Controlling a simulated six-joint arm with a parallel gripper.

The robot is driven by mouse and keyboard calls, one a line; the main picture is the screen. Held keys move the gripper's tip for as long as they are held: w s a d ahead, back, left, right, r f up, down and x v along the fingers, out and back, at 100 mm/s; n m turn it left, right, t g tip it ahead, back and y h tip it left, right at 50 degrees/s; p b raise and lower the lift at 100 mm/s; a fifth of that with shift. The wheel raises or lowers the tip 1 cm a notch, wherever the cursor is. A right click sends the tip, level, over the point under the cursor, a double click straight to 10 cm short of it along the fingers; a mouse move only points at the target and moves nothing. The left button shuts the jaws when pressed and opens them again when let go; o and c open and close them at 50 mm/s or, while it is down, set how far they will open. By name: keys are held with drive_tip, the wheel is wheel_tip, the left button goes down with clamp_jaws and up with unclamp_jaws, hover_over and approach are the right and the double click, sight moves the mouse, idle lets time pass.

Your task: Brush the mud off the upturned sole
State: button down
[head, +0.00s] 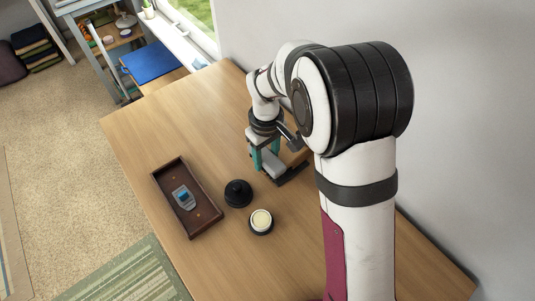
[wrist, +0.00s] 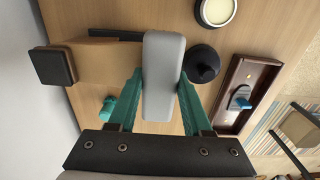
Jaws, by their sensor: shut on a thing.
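My gripper (head: 265,160) is over the right part of the table, its teal fingers shut on a pale grey rounded block (wrist: 163,75), which could be the brush. The block also shows between the fingers in the head view (head: 273,165). Its underside is hidden, so I cannot tell if it has bristles or touches anything. A dark flat piece (head: 292,174) lies below and beside it in the head view. I cannot make out a shoe, an upturned sole or mud in either view; my arm hides part of this area.
A brown tray (head: 161,179) holds a small blue-and-grey item (head: 183,197). The wrist view shows a dark square block (wrist: 53,66) and a teal object (wrist: 107,110).

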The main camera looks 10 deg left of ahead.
drive_tip(key=shift+w+d, duration=2.75)
wheel_tip(320, 180, up, 8)
